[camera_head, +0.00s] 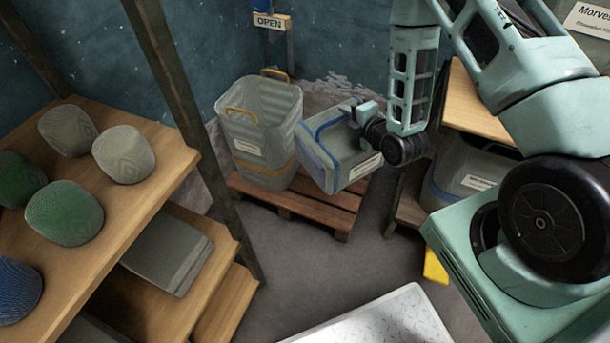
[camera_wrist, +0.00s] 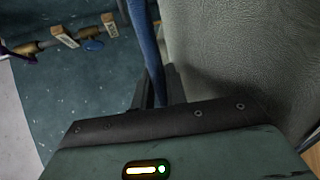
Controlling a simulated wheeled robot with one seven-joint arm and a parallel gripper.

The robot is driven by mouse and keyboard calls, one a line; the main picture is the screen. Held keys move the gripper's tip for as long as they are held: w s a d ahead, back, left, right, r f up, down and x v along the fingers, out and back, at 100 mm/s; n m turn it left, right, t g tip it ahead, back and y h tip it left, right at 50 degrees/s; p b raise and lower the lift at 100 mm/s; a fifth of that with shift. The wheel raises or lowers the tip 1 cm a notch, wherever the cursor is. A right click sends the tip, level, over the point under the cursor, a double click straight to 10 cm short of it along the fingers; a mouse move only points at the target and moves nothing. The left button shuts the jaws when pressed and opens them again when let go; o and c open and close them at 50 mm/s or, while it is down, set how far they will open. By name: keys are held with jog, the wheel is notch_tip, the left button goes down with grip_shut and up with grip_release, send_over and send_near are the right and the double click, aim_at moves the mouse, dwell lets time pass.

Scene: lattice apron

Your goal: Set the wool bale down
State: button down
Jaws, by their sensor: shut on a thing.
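The wool bale (camera_head: 325,165) is a grey-green block with blue bands and a white label. It is tilted and hangs over the right part of a wooden pallet (camera_head: 340,222), beside a clear bin. My gripper (camera_head: 358,116) is shut on it at its upper right side. In the wrist view, the bale's grey textured side (camera_wrist: 235,50) fills the right, and a blue band runs down to the dark fingers (camera_wrist: 158,92). The fingertips are partly hidden. I cannot tell whether the bale touches the pallet or the bin.
The translucent bin (camera_head: 262,120) with yellow handles stands on the pallet's left part. A wooden shelf (camera_head: 165,150) with wool balls is at left. A wooden bench (camera_head: 475,105) with a grey tub under it is at right. Grey floor (camera_head: 310,265) lies open in front.

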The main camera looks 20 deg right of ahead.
jog(key=s+d+f+n+y+b, duration=0.1)
jog(key=s+f+y+b, duration=0.1)
jog(key=f+b, duration=1.25)
jog(key=s+d+f+n+y+b, duration=0.1)
jog(key=f+b, duration=1.3)
jog(key=f, duration=0.2)
jog(key=w+d+f+b, duration=0.2)
jog(key=w+b, duration=0.8)
jog(key=w, duration=0.7)
jog(key=shift+w+d+f+g, duration=0.2)
jog(key=shift+w+f+g, duration=0.15)
jog(key=shift+f, duration=0.35)
jog(key=c, duration=1.4)
grip_release()
jog(key=shift+s+f, duration=0.15)
jog(key=shift+f, duration=0.05)
